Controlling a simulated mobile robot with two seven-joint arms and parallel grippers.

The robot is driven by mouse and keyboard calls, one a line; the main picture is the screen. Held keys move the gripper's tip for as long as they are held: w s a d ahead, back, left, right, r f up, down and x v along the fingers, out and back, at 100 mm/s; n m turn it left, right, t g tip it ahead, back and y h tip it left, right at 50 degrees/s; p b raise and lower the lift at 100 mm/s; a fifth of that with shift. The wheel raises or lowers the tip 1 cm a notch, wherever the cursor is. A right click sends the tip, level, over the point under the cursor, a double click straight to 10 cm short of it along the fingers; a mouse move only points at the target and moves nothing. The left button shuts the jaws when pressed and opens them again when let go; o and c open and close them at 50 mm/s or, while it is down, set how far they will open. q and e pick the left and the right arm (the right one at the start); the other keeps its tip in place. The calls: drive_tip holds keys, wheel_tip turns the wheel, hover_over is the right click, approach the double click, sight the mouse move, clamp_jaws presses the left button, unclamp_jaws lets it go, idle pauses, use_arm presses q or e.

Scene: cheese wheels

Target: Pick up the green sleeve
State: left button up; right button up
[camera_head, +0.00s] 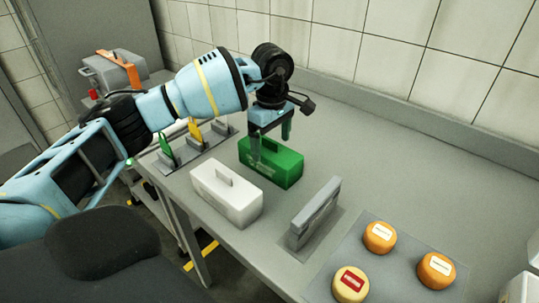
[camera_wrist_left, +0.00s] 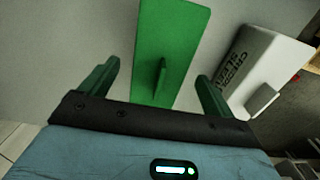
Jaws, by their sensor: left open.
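The green sleeve (camera_head: 284,172) is a green box with an upright fin on top, standing on the grey counter (camera_head: 385,160). It also shows in the left wrist view (camera_wrist_left: 180,35), with its fin between the two finger lines. My left gripper (camera_head: 271,140) is open over the green sleeve, and its fingers hide part of the top. In the left wrist view the open fingers (camera_wrist_left: 157,72) stand on either side of the fin, apart from it. Whether the tips reach down to fin height is hard to tell. My right gripper is not in view.
A white sleeve (camera_head: 227,196) stands close beside the green one. A grey upright holder (camera_head: 314,215) is to the right. Several cheese wheels (camera_head: 379,237) sit on a grey mat (camera_head: 400,270). Green and yellow pieces stand in a rack (camera_head: 194,142) at left. The tiled wall runs behind.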

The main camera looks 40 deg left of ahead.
sight(272, 149)
use_arm(q)
wheel_tip(272, 149, down, 5)
idle(0.3)
drive_tip(key=c, duration=1)
